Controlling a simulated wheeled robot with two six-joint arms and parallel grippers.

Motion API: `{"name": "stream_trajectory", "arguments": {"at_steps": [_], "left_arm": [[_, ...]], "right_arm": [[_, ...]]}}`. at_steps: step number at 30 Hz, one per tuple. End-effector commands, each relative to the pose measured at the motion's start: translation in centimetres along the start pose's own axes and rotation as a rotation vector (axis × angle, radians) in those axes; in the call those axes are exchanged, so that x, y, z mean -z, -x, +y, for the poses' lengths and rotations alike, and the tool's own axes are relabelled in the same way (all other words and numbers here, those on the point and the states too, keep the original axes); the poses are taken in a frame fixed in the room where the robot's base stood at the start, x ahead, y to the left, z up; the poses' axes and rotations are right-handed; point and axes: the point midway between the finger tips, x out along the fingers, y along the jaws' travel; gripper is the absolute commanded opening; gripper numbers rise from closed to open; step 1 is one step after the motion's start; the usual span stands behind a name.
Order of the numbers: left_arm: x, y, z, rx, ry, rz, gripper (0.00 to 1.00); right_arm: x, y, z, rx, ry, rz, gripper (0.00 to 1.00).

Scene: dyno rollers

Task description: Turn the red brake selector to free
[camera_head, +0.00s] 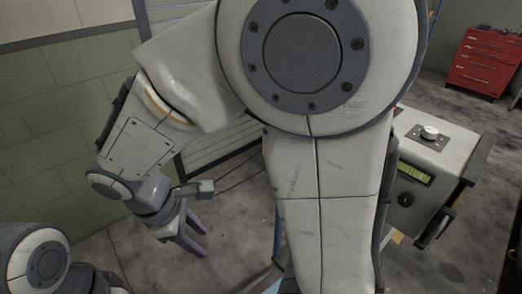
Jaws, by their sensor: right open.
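No red brake selector can be made out in the head view. A pale control box (446,158) stands at the right, partly hidden behind my right arm. It has a white knob (429,132) on a dark plate on top, a yellow-green display (415,172) and a dark round knob (405,199) on its front. My right arm fills the middle of the view and bends over to the left. My right gripper (193,245) is open and empty, pointing down over the floor, far left of the box. My left arm shows only at the bottom left corner; its gripper is out of view.
A red tool chest (485,62) stands at the back right. A green tiled wall (50,130) and a grey shutter (205,150) are on the left. The grey floor (120,260) looks clear around my right gripper. My right arm hides much of the centre.

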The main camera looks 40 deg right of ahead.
Motion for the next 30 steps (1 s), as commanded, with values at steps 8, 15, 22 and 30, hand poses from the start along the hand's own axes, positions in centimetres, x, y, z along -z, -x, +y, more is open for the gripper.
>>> {"name": "stream_trajectory", "arguments": {"at_steps": [8,15,22,30], "left_arm": [[-0.1,-2.0,-0.1,0.0,0.0,0.0,0.0],[-0.2,-3.2,-0.2,0.0,0.0,0.0,0.0],[-0.2,-3.8,-0.3,0.0,0.0,0.0,0.0],[-0.2,-3.5,-0.2,0.0,0.0,0.0,0.0]], "right_arm": [[-0.8,-7.7,16.4,-0.116,0.511,-0.557,0.45],[-2.6,-15.0,28.1,-0.051,0.908,-1.03,0.45],[-3.6,-19.6,33.2,0.037,1.121,-1.302,0.45],[-5.0,-20.9,35.1,0.061,1.167,-1.366,0.45]]}}
